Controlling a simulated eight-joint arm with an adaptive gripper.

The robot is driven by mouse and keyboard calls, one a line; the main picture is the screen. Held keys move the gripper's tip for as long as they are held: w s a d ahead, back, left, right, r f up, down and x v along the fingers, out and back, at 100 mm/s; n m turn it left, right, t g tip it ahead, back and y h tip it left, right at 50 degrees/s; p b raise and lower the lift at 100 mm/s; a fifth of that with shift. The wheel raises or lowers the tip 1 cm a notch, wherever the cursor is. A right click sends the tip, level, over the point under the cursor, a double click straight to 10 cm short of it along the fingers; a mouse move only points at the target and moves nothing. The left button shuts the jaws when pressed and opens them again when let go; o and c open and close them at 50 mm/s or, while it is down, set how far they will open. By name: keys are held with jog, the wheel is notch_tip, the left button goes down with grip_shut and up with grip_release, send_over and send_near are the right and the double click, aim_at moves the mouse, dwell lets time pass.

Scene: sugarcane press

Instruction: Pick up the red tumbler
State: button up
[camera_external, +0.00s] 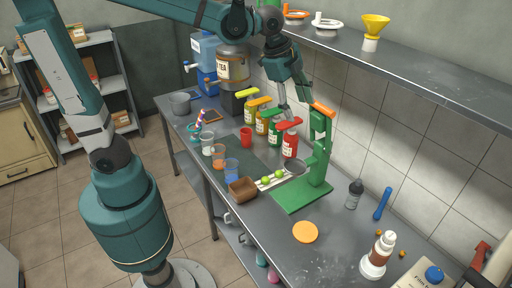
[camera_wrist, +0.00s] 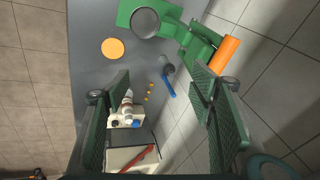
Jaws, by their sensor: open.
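The red tumbler (camera_external: 246,137) stands upright on the metal counter in the external view, in front of the row of syrup bottles. It does not show in the wrist view. My gripper (camera_external: 287,113) is above the counter near the wall, to the right of the tumbler and apart from it, over the red bottle and green press. In the wrist view my gripper (camera_wrist: 160,110) is open with nothing between its fingers. That view looks down at the green press (camera_wrist: 190,40), the orange disc (camera_wrist: 113,48) and the counter's right end.
Syrup bottles (camera_external: 262,121) stand behind the tumbler. Clear, orange and blue tumblers (camera_external: 219,155) stand to its left and front. A brown box (camera_external: 242,189), limes (camera_external: 266,180) and the green press (camera_external: 318,165) are to the right. A shelf (camera_external: 400,65) runs above the counter.

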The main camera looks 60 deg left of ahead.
jog(key=s+a+f+n+t+y+b, duration=0.15)
jog(key=s+a+f+n, duration=0.25)
jog(key=s+a+n, duration=0.6)
jog(key=s+a+f+n+t+b, duration=0.2)
jog(key=s+a+f+n, duration=0.3)
jog(key=s+a, duration=0.6)
jog(key=m+g+b, duration=0.4)
jog(key=m+g, duration=0.3)
jog(key=m, duration=1)
send_over(246, 132)
jog(key=s+d, duration=0.1)
jog(key=d, duration=0.2)
notch_tip(246, 132, down, 28)
jog(key=shift+s+a+f+m+g, duration=0.1)
jog(key=shift+f+m+g, duration=0.1)
jog(key=shift+f, duration=0.1)
jog(key=shift+s+a+f+m+g, duration=0.1)
jog(key=shift+f+m, duration=0.1)
jog(key=shift+f, duration=0.05)
jog(key=shift+f, duration=0.1)
jog(key=shift+f, duration=1.2)
